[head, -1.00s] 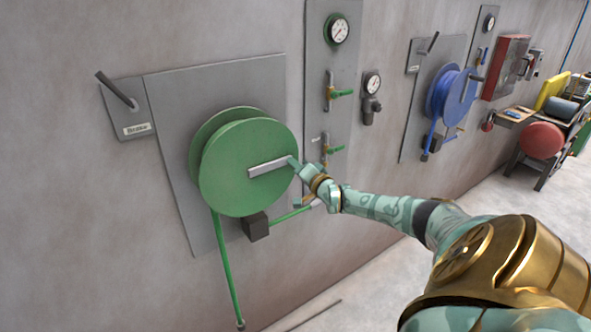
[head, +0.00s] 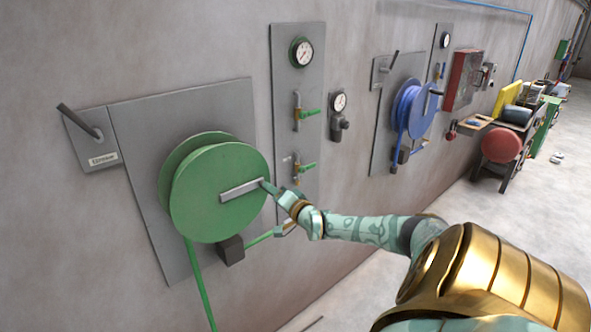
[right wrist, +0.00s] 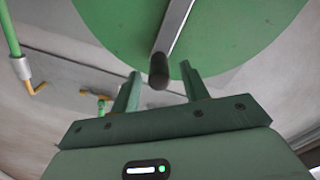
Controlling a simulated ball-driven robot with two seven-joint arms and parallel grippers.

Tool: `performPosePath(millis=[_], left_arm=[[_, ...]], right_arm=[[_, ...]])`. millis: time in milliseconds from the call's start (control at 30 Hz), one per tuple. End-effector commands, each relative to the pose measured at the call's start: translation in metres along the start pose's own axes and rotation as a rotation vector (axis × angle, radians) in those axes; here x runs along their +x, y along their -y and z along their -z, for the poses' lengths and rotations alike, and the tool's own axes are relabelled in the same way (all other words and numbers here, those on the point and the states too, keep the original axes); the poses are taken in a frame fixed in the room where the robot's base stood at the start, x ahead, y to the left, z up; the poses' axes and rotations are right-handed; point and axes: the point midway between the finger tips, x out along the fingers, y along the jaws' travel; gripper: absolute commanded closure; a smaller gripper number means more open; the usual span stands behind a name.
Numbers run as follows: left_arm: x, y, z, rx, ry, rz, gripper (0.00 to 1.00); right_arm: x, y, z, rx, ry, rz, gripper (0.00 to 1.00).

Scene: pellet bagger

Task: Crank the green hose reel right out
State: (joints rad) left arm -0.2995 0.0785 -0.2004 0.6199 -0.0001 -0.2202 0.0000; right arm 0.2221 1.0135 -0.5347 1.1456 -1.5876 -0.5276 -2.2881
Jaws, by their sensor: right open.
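The green hose reel (head: 205,195) is mounted on a grey wall plate in the head view. Its grey crank arm (head: 240,190) points right and slightly up from the hub. A green hose (head: 199,285) hangs from the reel's lower left. My right gripper (head: 272,186) is at the outer end of the crank arm. In the right wrist view the dark crank knob (right wrist: 158,71) lies between and just beyond the two open fingers (right wrist: 160,90), with gaps on both sides. My left gripper is not in view.
A brake lever (head: 82,122) on a small plate is left of the reel. A blue reel (head: 421,112), a red box (head: 463,80) and a cluttered cart (head: 503,145) are further right.

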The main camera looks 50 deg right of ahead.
Motion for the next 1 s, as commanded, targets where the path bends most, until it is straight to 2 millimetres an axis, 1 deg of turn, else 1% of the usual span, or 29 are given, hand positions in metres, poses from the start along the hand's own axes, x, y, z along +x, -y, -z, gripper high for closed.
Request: performPosePath(millis=[33,100,300,400,500,600,700,1000], left_arm=[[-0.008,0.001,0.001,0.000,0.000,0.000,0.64],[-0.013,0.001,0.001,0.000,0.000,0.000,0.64],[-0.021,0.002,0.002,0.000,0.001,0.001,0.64],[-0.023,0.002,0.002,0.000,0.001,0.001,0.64],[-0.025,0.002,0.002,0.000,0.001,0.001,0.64],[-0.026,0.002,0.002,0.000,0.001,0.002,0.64],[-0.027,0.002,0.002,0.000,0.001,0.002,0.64],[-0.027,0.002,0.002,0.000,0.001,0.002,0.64]], right_arm=[[-0.013,0.001,0.001,-0.002,0.006,-0.003,0.55],[-0.030,0.001,0.001,-0.003,0.006,-0.004,0.55],[-0.076,0.001,0.000,-0.003,0.006,-0.003,0.55],[-0.096,0.001,-0.001,-0.003,0.005,-0.003,0.55],[-0.111,0.000,-0.001,-0.003,0.004,-0.003,0.55],[-0.122,0.000,-0.001,-0.002,0.003,-0.002,0.55],[-0.127,0.001,-0.001,-0.001,0.002,-0.001,0.55],[-0.129,0.001,-0.001,-0.001,0.001,0.000,0.55]])
